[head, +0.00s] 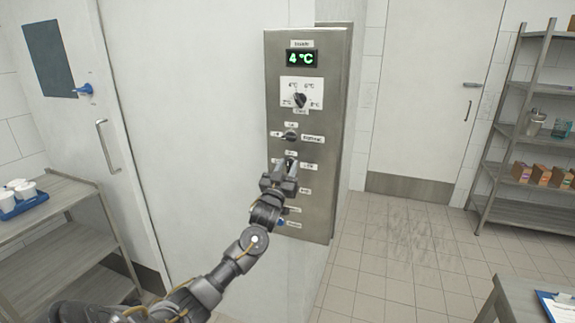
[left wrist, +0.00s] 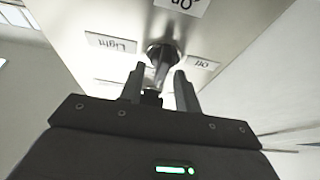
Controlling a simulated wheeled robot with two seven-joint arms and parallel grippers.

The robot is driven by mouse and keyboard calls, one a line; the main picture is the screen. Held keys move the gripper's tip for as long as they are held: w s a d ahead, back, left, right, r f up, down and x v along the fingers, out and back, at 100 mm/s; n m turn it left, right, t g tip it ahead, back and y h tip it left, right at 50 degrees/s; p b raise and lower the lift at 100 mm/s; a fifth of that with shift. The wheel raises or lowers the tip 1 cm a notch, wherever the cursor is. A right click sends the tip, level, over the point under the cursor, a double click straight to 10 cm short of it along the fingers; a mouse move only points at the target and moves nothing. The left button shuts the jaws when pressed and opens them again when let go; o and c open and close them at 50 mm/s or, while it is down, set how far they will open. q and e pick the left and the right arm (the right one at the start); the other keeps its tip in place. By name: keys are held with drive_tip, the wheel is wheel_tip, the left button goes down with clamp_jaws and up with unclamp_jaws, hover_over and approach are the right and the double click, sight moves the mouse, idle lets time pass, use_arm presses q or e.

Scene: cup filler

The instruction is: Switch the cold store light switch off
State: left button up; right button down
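The grey control panel (head: 315,120) is on the side of the white wall block. The light switch (left wrist: 161,62) is a small metal lever beside a label reading Light (left wrist: 110,42), with On and Off labels near it. In the head view its top (head: 291,160) shows just above my gripper. My left gripper (head: 280,176) is at the panel; in the left wrist view its two fingers (left wrist: 158,88) stand apart on either side of the lever, with gaps visible. I cannot tell which way the lever is set. My right gripper is not in view.
Above the switch are a rotary switch (head: 291,137), a temperature dial (head: 300,99) and a 4 °C display (head: 302,58). A blue button (head: 281,222) is below. A steel table (head: 60,190) stands left, a shelf rack (head: 515,130) right. The tiled floor between is clear.

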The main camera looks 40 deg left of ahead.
use_arm(q)
clamp_jaws()
drive_tip(key=shift+n, duration=0.4)
drive_tip(key=n+y, duration=0.1)
drive_tip(key=n, duration=0.1)
drive_tip(key=n+g+y, duration=0.1)
drive_tip(key=n+y, duration=0.1)
drive_tip(key=n, duration=0.1)
drive_tip(key=shift+a+g, duration=0.1)
drive_tip(key=shift+g, duration=0.2)
drive_tip(key=shift+a+f+n+g+y+b, duration=0.25)
drive_tip(key=shift+n+g, duration=0.8)
drive_tip(key=shift+n, duration=1.75)
drive_tip(key=shift+d+r+n+g+y+b, duration=0.1)
drive_tip(key=shift+n+g+y, duration=0.25)
drive_tip(key=shift+n+g, duration=1.55)
drive_tip(key=shift+a+f+n+g+y+b, duration=0.15)
drive_tip(key=shift+n+y, duration=0.15)
drive_tip(key=shift+n, duration=3.4)
drive_tip(key=shift+d, duration=0.1)
